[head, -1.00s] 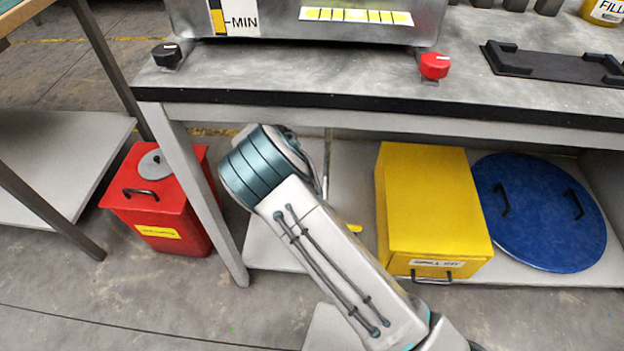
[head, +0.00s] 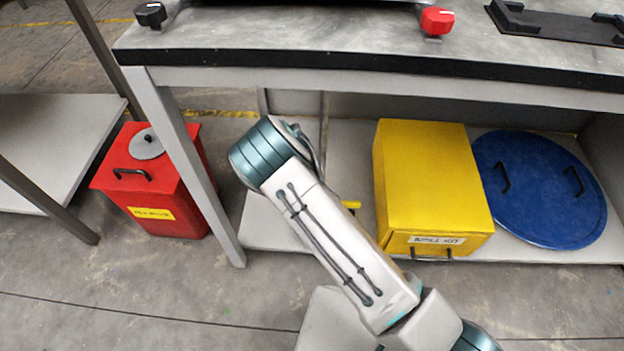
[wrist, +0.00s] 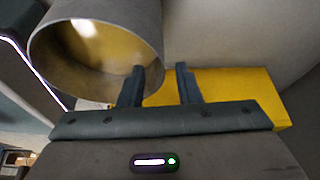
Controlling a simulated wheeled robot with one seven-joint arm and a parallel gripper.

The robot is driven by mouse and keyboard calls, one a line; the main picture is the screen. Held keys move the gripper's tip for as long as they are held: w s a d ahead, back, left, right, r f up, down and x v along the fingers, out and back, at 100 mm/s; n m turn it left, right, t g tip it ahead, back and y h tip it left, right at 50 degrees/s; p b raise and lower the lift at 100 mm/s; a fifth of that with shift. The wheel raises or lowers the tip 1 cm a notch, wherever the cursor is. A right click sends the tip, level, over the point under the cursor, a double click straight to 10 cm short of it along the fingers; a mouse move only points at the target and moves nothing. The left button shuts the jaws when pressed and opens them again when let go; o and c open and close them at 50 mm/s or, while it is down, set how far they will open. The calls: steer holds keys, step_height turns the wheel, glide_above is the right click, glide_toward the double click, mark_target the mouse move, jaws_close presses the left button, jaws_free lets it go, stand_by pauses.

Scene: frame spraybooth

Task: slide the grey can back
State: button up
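In the wrist view a grey can (wrist: 148,25) lies at the upper left, its round open end towards the camera and its inside yellowish. My gripper (wrist: 160,71) has its two dark fingers apart. The left finger overlaps the lower right of the can's opening, and part of the can's near wall shows between the fingertips. The right finger is beside the can. I cannot tell whether either finger touches it. In the head view my forearm reaches under the bench and hides the gripper; the can is not visible there.
The bench (head: 330,68) stands over a low shelf (head: 270,222). On the shelf are a yellow box (head: 425,175) and a round blue lid (head: 540,190). A red bin (head: 155,190) stands on the floor beside the bench leg (head: 190,165). A yellow block (wrist: 235,90) shows in the wrist view.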

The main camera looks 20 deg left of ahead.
steer(key=shift+x, duration=1.25)
steer(key=shift+c, duration=0.2)
jaws_close()
stand_by(0.4)
